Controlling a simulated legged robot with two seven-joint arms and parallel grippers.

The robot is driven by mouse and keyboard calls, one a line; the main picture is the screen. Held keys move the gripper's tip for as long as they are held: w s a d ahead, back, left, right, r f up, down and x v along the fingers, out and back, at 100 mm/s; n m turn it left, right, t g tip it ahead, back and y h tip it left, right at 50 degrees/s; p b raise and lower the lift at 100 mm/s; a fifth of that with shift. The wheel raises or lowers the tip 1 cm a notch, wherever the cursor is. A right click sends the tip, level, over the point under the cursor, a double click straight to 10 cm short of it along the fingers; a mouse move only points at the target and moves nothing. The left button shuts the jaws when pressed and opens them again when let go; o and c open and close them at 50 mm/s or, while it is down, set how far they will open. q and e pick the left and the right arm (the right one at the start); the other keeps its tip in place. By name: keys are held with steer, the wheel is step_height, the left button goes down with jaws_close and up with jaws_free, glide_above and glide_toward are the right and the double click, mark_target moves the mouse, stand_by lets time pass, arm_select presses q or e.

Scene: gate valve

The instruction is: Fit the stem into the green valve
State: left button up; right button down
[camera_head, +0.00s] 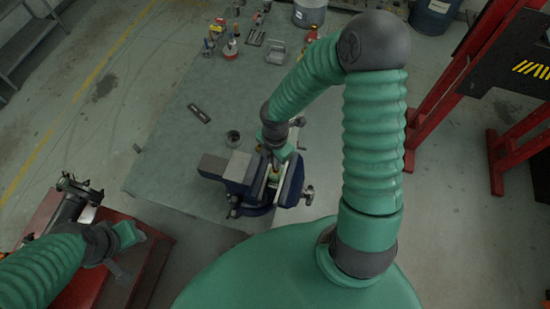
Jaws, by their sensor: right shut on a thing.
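My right gripper (275,167) points down over the blue-and-grey vise (237,171) on the table. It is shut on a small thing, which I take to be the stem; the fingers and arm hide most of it. A small brassy bit shows just under the fingers, between the vise jaws. The green valve seems to be clamped there, but I cannot make it out clearly, nor tell whether the stem is inside it. My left gripper (128,258) hangs at the lower left, away from the vise; its fingers are too unclear to judge.
The grey-green table (180,150) holds a small dark cup (233,138) and a dark flat bar (199,113). Several tools and fittings stand at its far end. A red cart (150,265) is under my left arm. Red stands (440,100) rise at the right.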

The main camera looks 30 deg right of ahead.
steer(key=shift+f+b, duration=0.9)
steer(key=shift+f, duration=0.3)
steer(key=c, duration=1.4)
jaws_free()
steer(key=shift+c, duration=0.2)
steer(key=shift+r, duration=0.1)
step_height(320, 180, up, 17)
steer(key=p, duration=0.2)
steer(key=shift+f, duration=0.2)
